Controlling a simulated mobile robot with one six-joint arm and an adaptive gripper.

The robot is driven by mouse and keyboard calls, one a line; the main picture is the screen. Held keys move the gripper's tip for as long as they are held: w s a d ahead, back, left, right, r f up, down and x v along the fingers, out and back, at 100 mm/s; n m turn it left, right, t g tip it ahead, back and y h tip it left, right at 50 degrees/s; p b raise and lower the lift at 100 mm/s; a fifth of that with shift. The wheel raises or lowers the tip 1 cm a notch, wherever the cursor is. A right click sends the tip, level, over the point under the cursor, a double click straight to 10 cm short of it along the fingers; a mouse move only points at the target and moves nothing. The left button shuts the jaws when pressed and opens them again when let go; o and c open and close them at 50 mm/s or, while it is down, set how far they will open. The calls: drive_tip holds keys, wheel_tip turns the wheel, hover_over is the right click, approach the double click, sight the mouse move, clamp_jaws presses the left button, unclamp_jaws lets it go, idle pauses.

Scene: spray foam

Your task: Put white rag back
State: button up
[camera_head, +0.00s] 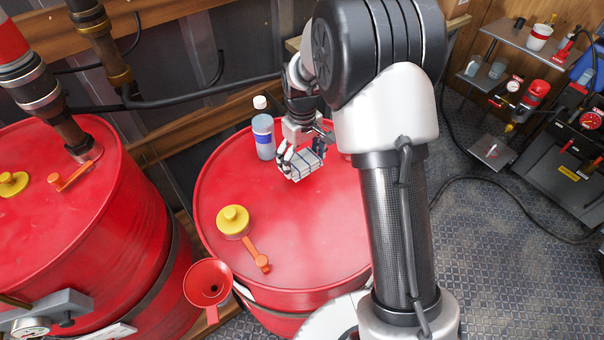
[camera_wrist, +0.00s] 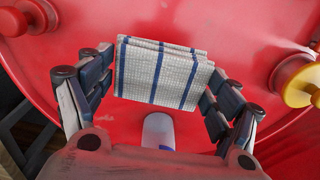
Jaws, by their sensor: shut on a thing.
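The white rag (camera_wrist: 160,75) is a folded cloth with blue stripes. In the wrist view my gripper (camera_wrist: 158,82) has its two fingers on either side of the rag and is shut on it. In the head view the rag (camera_head: 304,166) shows below my gripper (camera_head: 302,158), over the far part of the red drum top (camera_head: 270,215). I cannot tell whether the rag touches the drum top.
A bottle with a white cap (camera_head: 263,135) stands on the drum just left of my gripper. A yellow cap (camera_head: 233,221) and an orange-handled valve (camera_head: 257,256) are nearer the front. A red funnel (camera_head: 208,284) hangs at the drum's front left. Shelves with gauges (camera_head: 515,88) stand at right.

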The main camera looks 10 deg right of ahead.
sight(302, 170)
drive_tip(key=shift+f+b, duration=0.7)
drive_tip(key=shift+f, duration=1.8)
drive_tip(key=shift+f, duration=0.2)
drive_tip(key=o, duration=1)
drive_tip(key=shift+o, duration=0.2)
drive_tip(key=shift+r, duration=0.1)
